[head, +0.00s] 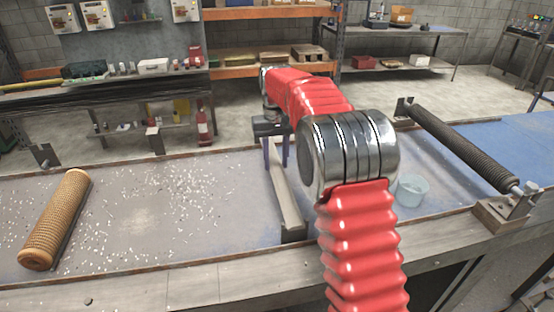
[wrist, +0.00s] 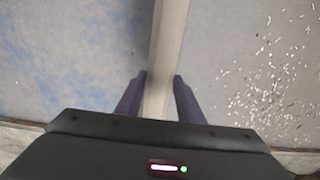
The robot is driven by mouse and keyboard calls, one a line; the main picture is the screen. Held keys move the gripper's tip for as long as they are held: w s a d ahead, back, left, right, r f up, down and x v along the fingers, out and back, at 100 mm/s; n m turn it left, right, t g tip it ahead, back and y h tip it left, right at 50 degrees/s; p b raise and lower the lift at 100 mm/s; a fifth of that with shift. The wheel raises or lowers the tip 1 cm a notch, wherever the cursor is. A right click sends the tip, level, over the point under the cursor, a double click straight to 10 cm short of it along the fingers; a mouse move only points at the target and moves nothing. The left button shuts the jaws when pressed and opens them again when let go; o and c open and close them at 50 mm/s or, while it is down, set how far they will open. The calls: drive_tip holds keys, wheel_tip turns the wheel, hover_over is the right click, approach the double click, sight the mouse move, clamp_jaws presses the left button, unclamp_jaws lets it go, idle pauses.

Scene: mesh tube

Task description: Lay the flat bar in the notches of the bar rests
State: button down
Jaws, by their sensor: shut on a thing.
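The flat bar (head: 286,197) is a long pale grey strip running from my gripper towards the front of the table in the head view. In the wrist view the bar (wrist: 167,45) runs between the two purple fingers. My gripper (head: 276,152) points down and is shut on the bar near its far part; its fingers also show in the wrist view (wrist: 159,92). A dark bar rest (head: 293,234) stands at the bar's near end. I cannot tell whether the bar sits in its notch or just above it. No second rest is clearly visible near my gripper.
A tan mesh tube (head: 57,220) lies at the left, and a dark ribbed roller (head: 462,146) spans supports at the right. A translucent cup (head: 411,190) stands right of my arm. White chips litter the tabletop (head: 130,250) left of the bar.

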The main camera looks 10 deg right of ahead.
sight(276, 164)
drive_tip(key=c, duration=1.2)
unclamp_jaws()
wheel_tip(276, 164, up, 12)
idle(0.5)
